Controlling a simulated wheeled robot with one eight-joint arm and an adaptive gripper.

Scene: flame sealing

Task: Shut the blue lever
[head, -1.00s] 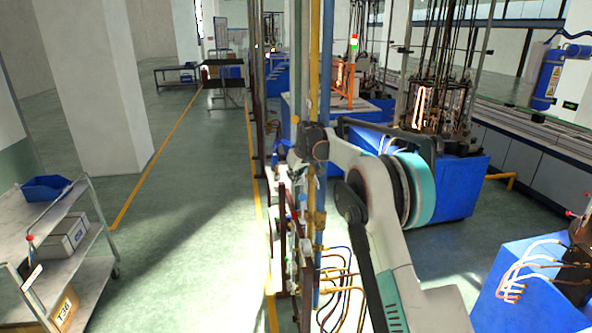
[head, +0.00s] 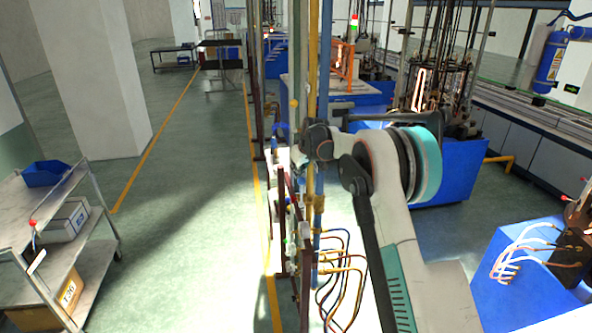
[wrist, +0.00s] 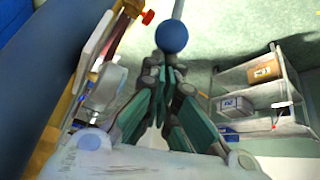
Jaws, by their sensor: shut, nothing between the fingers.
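A round blue ball (wrist: 172,36), which looks like the knob of the blue lever, shows at the top middle of the wrist view. The rest of that lever is hidden behind it and my fingers. My gripper (wrist: 171,72) has its teal fingers drawn together and empty, with the tips just below the ball in the picture. I cannot tell whether the tips touch it. In the head view my arm covers most of the gripper area beside the pipe stand, and I cannot make out the lever clearly there.
A thick blue pipe (wrist: 30,85) runs close along the left of the wrist view, near a red handle (wrist: 148,17). Yellow and blue upright pipes (head: 320,205) and several hoses stand by my arm. A shelf trolley (head: 85,285) with boxes stands left; the floor between is clear.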

